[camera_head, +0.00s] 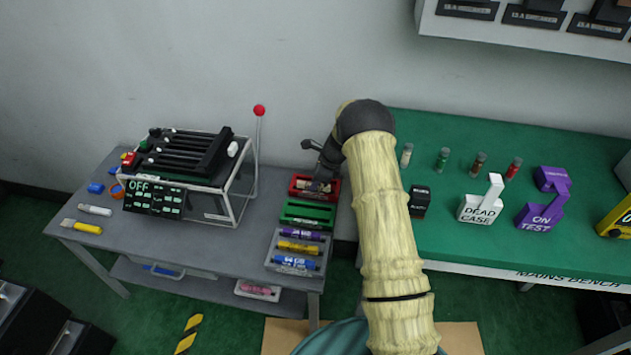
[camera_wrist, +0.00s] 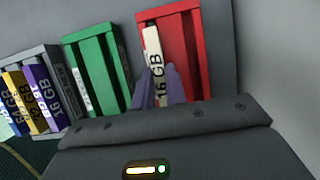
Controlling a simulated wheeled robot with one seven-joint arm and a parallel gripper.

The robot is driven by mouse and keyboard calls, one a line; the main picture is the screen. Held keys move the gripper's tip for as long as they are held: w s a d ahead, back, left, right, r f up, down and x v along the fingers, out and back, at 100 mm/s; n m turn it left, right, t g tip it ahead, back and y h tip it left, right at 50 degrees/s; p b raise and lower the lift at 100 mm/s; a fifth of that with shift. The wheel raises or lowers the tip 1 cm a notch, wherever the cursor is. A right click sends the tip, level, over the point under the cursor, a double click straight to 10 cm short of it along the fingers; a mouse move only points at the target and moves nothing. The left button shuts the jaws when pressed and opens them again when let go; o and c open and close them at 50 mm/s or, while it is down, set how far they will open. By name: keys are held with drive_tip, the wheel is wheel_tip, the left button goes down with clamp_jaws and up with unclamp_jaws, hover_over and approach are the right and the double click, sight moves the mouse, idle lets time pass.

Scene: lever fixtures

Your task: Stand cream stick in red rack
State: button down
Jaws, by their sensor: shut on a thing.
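The red rack (camera_head: 301,194) stands at the back right of the grey table; it fills the upper middle of the wrist view (camera_wrist: 185,35). The cream stick (camera_wrist: 153,50), marked 16 GB, lies along the red rack's left side in the wrist view, seemingly at its left slot. I cannot tell whether it is seated. My gripper (camera_wrist: 161,85) is shut on the stick's near end. In the head view my gripper (camera_head: 324,177) is over the red rack, and the stick is mostly hidden there.
A green rack (camera_head: 308,213) stands close beside the red one. A grey rack (camera_head: 297,262) beyond it holds purple, yellow and blue sticks. A wire-framed lever fixture (camera_head: 190,165) with a red-knobbed lever (camera_head: 259,111) stands left. The green bench (camera_head: 440,225) is right.

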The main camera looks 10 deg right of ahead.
drive_tip(key=shift+f, duration=0.1)
drive_tip(key=c, duration=1.3)
unclamp_jaws()
drive_tip(key=shift+c, duration=0.2)
drive_tip(key=p+v, duration=0.2)
drive_tip(key=v, duration=1.5)
drive_tip(key=shift+r, duration=0.2)
drive_tip(key=shift+d, duration=0.1)
drive_tip(key=shift+p, duration=0.3)
